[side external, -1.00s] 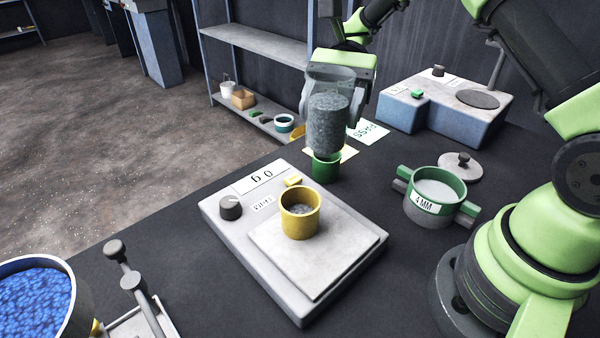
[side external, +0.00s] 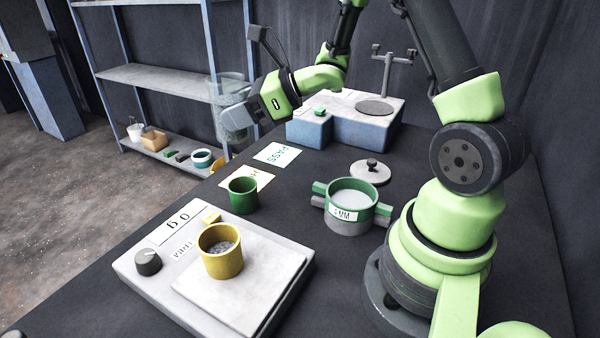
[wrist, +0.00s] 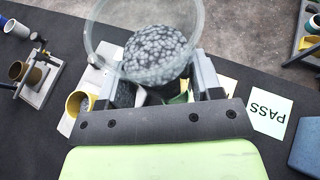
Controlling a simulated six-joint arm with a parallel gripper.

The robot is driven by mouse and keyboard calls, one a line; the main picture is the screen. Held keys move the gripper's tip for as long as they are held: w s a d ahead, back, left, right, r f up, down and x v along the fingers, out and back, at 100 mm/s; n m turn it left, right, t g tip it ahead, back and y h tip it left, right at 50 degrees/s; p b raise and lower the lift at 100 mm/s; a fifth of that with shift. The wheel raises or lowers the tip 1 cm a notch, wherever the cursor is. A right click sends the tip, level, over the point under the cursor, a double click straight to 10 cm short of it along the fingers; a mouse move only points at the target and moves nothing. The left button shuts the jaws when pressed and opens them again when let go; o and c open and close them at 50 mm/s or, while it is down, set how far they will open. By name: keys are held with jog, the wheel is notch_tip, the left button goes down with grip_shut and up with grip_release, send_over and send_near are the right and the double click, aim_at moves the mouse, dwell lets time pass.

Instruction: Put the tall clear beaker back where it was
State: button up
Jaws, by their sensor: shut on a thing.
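The tall clear beaker (side external: 229,88) is in my gripper (side external: 246,117), held up in the air beyond the far left edge of the bench in the side view, in front of the shelf rack. It looks roughly upright. In the wrist view the beaker (wrist: 103,37) shows its round open rim and speckled grey grains inside. My gripper (wrist: 163,85) is shut around its body there, one jaw on each side. The spot below the beaker is not clear in either view.
A green cup (side external: 243,197), a yellow cup (side external: 221,262) on a scale (side external: 180,255), a sieve (side external: 350,213) and its lid (side external: 370,172) stand on the bench. A PASS card (side external: 278,155) lies flat. A grey-blue machine (side external: 345,125) stands at the back. The shelf rack (side external: 150,76) stands behind.

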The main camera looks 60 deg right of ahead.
jog(key=w+d+f+m+h, duration=0.1)
jog(key=d+f+m+h, duration=0.3)
jog(key=d+m+h, duration=0.8)
jog(key=s+d+f+m+g+h, duration=0.3)
jog(key=s+d+m+g+h, duration=0.2)
jog(key=s+d+h, duration=0.15)
jog(key=shift+m+y, duration=0.3)
jog(key=shift+y, duration=0.05)
jog(key=shift+w+d+f, duration=0.15)
jog(key=shift+f, duration=2.4)
jog(key=shift+w+d+f, duration=0.15)
jog(key=shift+f, duration=2.4)
jog(key=shift+f, duration=0.15)
jog(key=o, duration=1)
